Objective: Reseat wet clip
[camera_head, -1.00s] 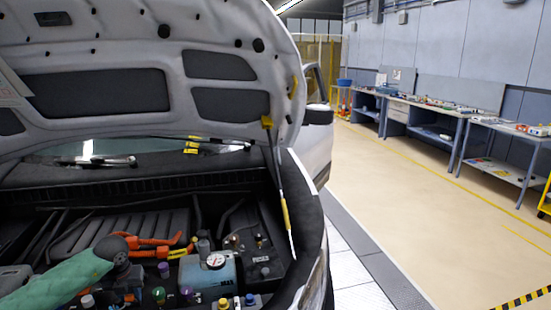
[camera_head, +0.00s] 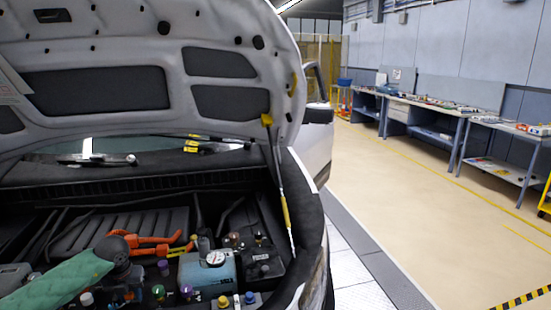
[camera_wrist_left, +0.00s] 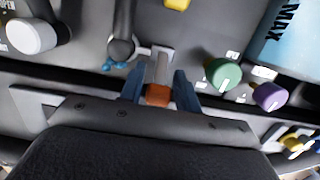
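My left gripper (camera_wrist_left: 159,92) points down into the engine bay, its blue-grey fingers on either side of a small orange block (camera_wrist_left: 157,95), which looks like the clip. I cannot tell whether the fingers press on it. A pale metal strip (camera_wrist_left: 161,66) runs on beyond the block. Blue droplets (camera_wrist_left: 118,66) lie at the foot of a dark hose fitting (camera_wrist_left: 122,46), just up and left of the fingers. In the head view my left gripper (camera_head: 126,293) is low left, with its tips partly hidden by the green-sleeved arm. My right gripper is not in view.
A green knob (camera_wrist_left: 224,74) and a purple knob (camera_wrist_left: 270,96) stand right of the fingers, a white cap (camera_wrist_left: 32,36) to the left. A blue box with a gauge (camera_head: 208,274) and orange cables (camera_head: 150,240) are close to the arm. The raised hood (camera_head: 130,85) hangs above.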

